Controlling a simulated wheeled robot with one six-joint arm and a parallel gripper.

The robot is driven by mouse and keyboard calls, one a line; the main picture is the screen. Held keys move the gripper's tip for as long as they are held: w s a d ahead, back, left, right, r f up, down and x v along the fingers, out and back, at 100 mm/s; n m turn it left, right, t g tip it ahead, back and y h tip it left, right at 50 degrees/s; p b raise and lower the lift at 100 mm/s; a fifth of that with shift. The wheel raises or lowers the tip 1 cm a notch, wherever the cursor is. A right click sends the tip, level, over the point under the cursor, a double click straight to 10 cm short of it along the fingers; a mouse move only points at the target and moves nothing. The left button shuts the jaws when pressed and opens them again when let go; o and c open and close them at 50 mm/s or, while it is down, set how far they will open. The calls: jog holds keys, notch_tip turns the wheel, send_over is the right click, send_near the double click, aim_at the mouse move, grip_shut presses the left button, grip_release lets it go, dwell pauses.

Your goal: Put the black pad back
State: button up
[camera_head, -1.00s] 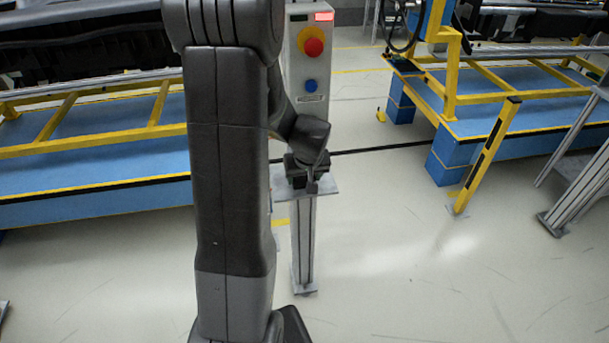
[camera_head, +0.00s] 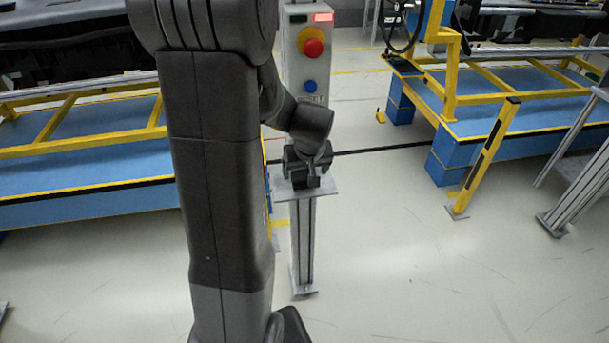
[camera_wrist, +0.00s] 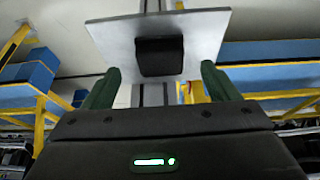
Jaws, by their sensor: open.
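The black pad (camera_wrist: 160,57) rests on the grey plate (camera_wrist: 208,32) of a stand in the wrist view. My gripper (camera_wrist: 160,67) is open, with one green finger to each side of the pad and a gap on both sides. In the head view my gripper (camera_head: 306,167) is over the plate (camera_head: 323,191) on top of the metal post. The pad there is a dark block partly hidden by my gripper, and its edges are hard to tell apart from it.
A control box (camera_head: 309,62) with a red button and a blue button stands just behind the stand. A blue platform with yellow rails (camera_head: 90,170) is at the left, another (camera_head: 500,105) at the right. A yellow post (camera_head: 487,155) stands at the right. Floor in front is clear.

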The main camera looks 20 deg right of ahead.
jog(key=v, duration=0.7)
